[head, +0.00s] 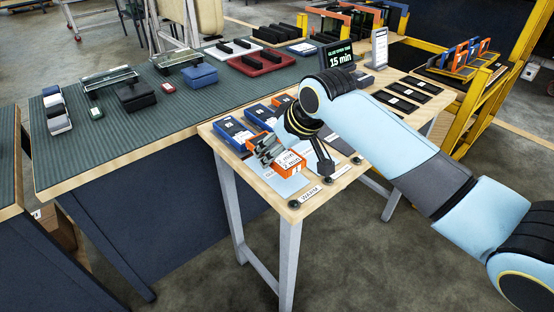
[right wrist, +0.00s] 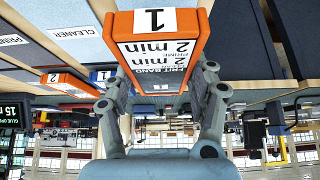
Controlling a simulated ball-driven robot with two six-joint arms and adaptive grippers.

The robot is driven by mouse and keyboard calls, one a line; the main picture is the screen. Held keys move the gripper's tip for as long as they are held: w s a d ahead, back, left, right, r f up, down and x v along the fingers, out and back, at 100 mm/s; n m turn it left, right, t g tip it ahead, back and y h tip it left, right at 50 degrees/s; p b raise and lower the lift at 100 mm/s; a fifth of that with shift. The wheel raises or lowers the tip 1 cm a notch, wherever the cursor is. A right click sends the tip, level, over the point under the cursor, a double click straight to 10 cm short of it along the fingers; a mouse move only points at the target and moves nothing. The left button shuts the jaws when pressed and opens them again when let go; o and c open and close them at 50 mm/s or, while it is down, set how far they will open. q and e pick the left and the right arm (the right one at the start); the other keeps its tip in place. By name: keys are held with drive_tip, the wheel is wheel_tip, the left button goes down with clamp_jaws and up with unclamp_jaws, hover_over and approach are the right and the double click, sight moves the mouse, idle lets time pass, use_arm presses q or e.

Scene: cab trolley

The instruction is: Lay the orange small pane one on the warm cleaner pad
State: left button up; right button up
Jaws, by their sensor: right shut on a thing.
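The orange small pane one (head: 290,163) is a box-like orange piece with a white label reading "2 min" and "1". My right gripper (head: 268,152) is shut on it and holds it tilted over the front of the small wooden table. In the right wrist view the orange piece (right wrist: 160,50) sits between both fingers. A pale blue-grey pad (head: 288,187) shows partly below it in the head view; the piece and arm cover the rest. I cannot tell for certain which pad is the warm one. My left gripper is not in view.
Blue boxes (head: 233,131) stand at the table's left edge, with orange ones behind. A dark sign reading "15 min" (head: 340,56) stands at the back. Black pieces (head: 405,92) lie at the right. Round knobs (head: 294,204) line the front edge. A green-matted bench (head: 200,103) adjoins at left.

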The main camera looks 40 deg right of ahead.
sight(277, 160)
wheel_tip(277, 160, down, 4)
drive_tip(key=shift+r, duration=0.25)
drive_tip(key=o, duration=1.3)
drive_tip(key=p+v, duration=0.1)
drive_tip(key=v, duration=1.1)
drive_tip(key=shift+d+p, duration=0.1)
drive_tip(key=shift+p, duration=0.2)
